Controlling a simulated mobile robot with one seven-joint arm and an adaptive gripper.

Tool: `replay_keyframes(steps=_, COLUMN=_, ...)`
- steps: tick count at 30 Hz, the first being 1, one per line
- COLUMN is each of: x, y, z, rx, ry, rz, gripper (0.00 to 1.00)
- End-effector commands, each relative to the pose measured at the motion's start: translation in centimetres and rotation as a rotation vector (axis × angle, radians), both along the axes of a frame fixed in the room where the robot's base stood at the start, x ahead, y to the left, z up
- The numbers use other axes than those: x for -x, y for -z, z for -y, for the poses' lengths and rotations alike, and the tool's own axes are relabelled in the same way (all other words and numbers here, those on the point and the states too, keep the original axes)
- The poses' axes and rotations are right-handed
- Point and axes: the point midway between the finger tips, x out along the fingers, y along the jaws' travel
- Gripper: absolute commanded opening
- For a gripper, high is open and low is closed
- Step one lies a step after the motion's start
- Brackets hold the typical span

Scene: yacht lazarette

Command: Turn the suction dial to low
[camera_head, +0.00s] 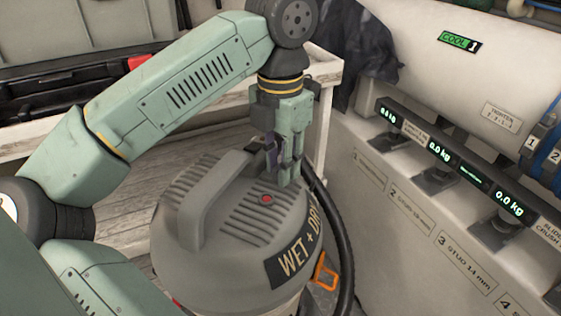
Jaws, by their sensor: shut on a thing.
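A grey wet and dry vacuum (190,243) stands upright, with a raised handle, ribbed vents and a red button (266,198) on its lid. My gripper (281,176) points down at the back right of the lid, just behind the red button. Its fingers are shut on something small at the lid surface. This fits the suction dial, but the fingers hide the dial, so its setting and markings cannot be read.
A black hose (338,228) curves down the vacuum's right side, near an orange latch (325,270). A pale bench (420,230) with several lit scales stands at right. A black case (70,105) lies at back left, behind my arm.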

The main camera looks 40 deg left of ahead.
Motion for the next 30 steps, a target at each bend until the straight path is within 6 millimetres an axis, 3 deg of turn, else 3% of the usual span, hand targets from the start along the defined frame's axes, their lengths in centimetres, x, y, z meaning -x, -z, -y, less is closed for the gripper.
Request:
replay_keyframes(steps=10, x=0.0, y=0.0, z=0.0, rx=0.000, ry=0.004, rz=-0.001, gripper=0.00)
replay_keyframes(steps=11, x=0.0, y=0.0, z=0.0, rx=0.000, ry=0.003, rz=-0.001, gripper=0.25)
replay_keyframes(steps=14, x=0.0, y=0.0, z=0.0, rx=0.000, ry=0.003, rz=-0.001, gripper=0.32)
replay_keyframes(steps=23, x=0.0, y=-0.1, z=0.0, rx=-0.001, ry=0.002, rz=-0.001, gripper=0.32)
replay_keyframes(steps=30, x=0.0, y=-3.1, z=0.0, rx=-0.003, ry=0.000, rz=0.001, gripper=0.32)
